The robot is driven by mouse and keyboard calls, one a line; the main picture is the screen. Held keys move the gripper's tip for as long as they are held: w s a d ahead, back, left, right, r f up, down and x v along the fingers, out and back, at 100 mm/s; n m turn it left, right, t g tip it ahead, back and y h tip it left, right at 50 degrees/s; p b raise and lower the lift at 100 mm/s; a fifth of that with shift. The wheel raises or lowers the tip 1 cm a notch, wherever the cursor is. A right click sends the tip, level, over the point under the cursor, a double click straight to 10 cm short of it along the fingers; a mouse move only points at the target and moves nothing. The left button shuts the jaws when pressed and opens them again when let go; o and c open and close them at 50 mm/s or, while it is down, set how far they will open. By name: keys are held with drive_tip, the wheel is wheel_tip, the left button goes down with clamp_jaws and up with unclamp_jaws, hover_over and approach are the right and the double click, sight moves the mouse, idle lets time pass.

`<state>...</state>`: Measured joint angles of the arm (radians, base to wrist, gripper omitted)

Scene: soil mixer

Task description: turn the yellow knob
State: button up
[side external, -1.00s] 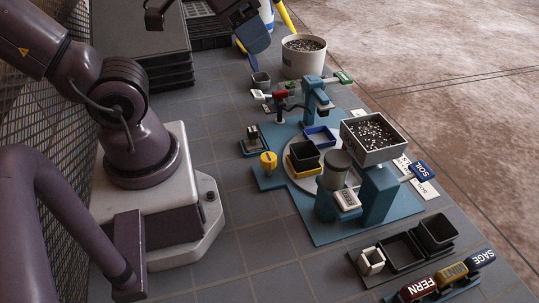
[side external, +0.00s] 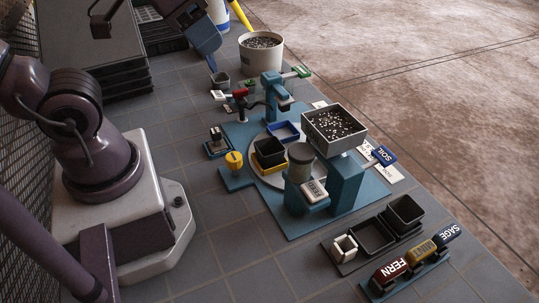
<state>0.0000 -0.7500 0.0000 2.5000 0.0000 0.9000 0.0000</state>
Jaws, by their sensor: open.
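The yellow knob (side external: 234,160) stands upright on a small blue tab at the left corner of the blue mixer base (side external: 290,226). A dark slit or marker shows on it, but its exact turn is too small to read. My gripper (side external: 203,44) appears at the top edge, partly cut off, as a dark body with a blue-grey end. It is open, well above and apart from the knob, and nothing shows held in it.
Beside the knob are a black bin (side external: 269,152) on a turntable and a grey cylinder (side external: 301,160). A soil hopper (side external: 335,125) stands to the right. A white soil pot (side external: 261,54) is behind.

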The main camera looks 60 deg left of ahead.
drive_tip(key=o, duration=0.4)
drive_tip(key=shift+a, duration=0.2)
drive_tip(key=m+g, duration=0.6)
drive_tip(key=m, duration=1.6)
hover_over(233, 156)
wheel_tip(233, 156, down, 18)
drive_tip(key=shift+d+f, duration=0.1)
drive_tip(key=shift+f, duration=6.3)
drive_tip(key=c, duration=0.9)
